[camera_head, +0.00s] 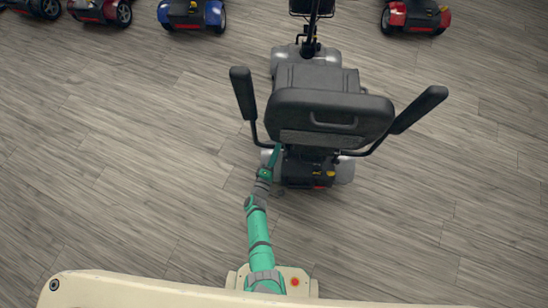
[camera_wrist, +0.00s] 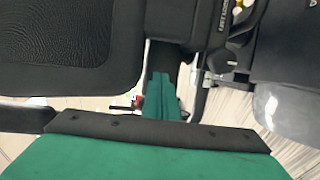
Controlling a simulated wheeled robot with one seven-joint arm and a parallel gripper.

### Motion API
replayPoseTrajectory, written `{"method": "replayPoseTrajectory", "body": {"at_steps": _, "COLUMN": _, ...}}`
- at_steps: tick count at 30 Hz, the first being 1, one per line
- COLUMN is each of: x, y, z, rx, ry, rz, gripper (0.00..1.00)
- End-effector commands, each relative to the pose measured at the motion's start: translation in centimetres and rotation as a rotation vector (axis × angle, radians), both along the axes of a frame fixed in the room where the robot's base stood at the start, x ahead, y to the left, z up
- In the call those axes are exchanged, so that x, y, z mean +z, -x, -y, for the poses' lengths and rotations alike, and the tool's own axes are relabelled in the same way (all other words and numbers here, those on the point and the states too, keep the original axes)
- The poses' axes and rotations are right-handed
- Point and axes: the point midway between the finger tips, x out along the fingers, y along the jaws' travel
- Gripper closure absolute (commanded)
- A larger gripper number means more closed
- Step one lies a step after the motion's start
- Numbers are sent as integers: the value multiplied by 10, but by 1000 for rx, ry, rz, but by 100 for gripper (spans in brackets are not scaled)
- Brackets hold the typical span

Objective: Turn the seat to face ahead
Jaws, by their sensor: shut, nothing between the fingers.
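The dark seat (camera_head: 330,112) of a scooter shows its backrest to me. Its cushion (camera_head: 315,78) lies beyond, toward the tiller (camera_head: 312,32). The seat sits slightly askew to the scooter's length, its right end a little nearer me. Armrests stick out at left (camera_head: 243,92) and right (camera_head: 419,109). My gripper (camera_head: 277,152) is shut and empty, low by the seat's left rear. In the wrist view my green fingers (camera_wrist: 162,100) point at a dark upright part between a black mesh panel (camera_wrist: 60,45) and dark scooter parts. I cannot tell whether they touch it.
The scooter's rear body (camera_head: 312,171) with grey wheel covers is just right of my gripper. More scooters stand at the far edge, including a blue one (camera_head: 190,14) and a red one (camera_head: 414,16). The wood-look floor (camera_head: 130,170) is clear to both sides.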

Motion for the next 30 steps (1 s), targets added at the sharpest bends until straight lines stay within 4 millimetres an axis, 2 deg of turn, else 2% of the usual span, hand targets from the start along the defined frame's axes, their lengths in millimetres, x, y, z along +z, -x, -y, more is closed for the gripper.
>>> {"method": "replayPoseTrajectory", "body": {"at_steps": 7, "x": 1, "y": -37, "z": 10, "rx": 2, "ry": 4, "rz": 2, "gripper": 100}}
{"method": "replayPoseTrajectory", "body": {"at_steps": 12, "x": -1, "y": -33, "z": 30, "rx": -5, "ry": -1, "rz": -2, "gripper": 100}}
{"method": "replayPoseTrajectory", "body": {"at_steps": 18, "x": 0, "y": -33, "z": 45, "rx": -1, "ry": 0, "rz": 0, "gripper": 100}}
{"method": "replayPoseTrajectory", "body": {"at_steps": 30, "x": 0, "y": -33, "z": 48, "rx": 1, "ry": -1, "rz": 0, "gripper": 100}}
